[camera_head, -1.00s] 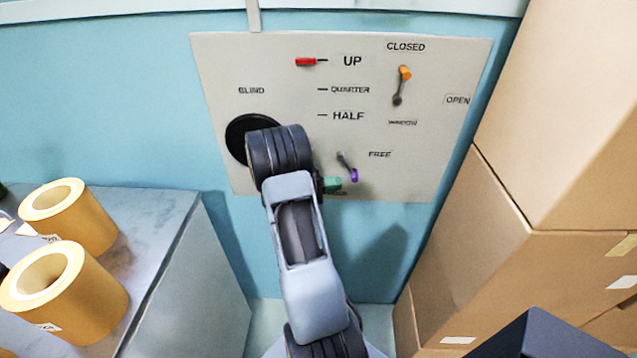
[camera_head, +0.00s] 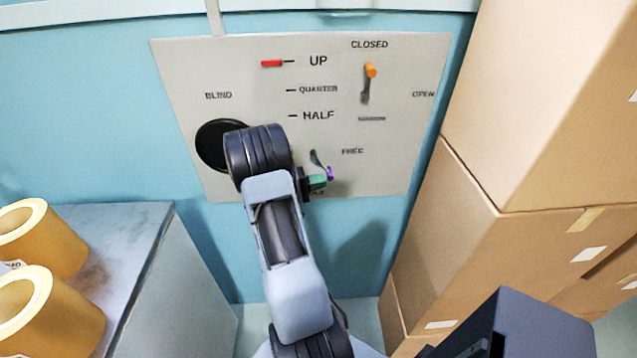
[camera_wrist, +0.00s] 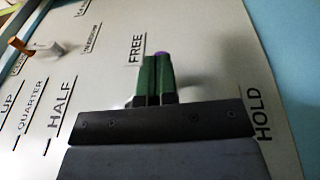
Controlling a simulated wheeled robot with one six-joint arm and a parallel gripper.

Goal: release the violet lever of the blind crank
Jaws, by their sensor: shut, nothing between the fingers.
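The blind crank's lever (camera_head: 315,158) is a short dark arm on the grey wall panel. It slants down to the right and ends in a violet tip (camera_head: 330,173), between the FREE label (camera_head: 352,151) above and the lower edge of the panel. My gripper (camera_head: 319,181) has green fingers, shut and empty, just left of and below the violet tip. In the wrist view the fingers (camera_wrist: 156,60) hide most of the lever, and only a bit of violet (camera_wrist: 160,54) shows past their tips. FREE is left of them and HOLD (camera_wrist: 263,115) right. I cannot tell whether they touch the lever.
A red marker (camera_head: 271,63) sits at UP. An orange-tipped window lever (camera_head: 370,71) points toward CLOSED. A round black disc (camera_head: 211,145) is partly behind my arm. Cardboard boxes (camera_head: 560,90) stand right, and a bench (camera_head: 140,235) with kraft rolls (camera_head: 45,245) left.

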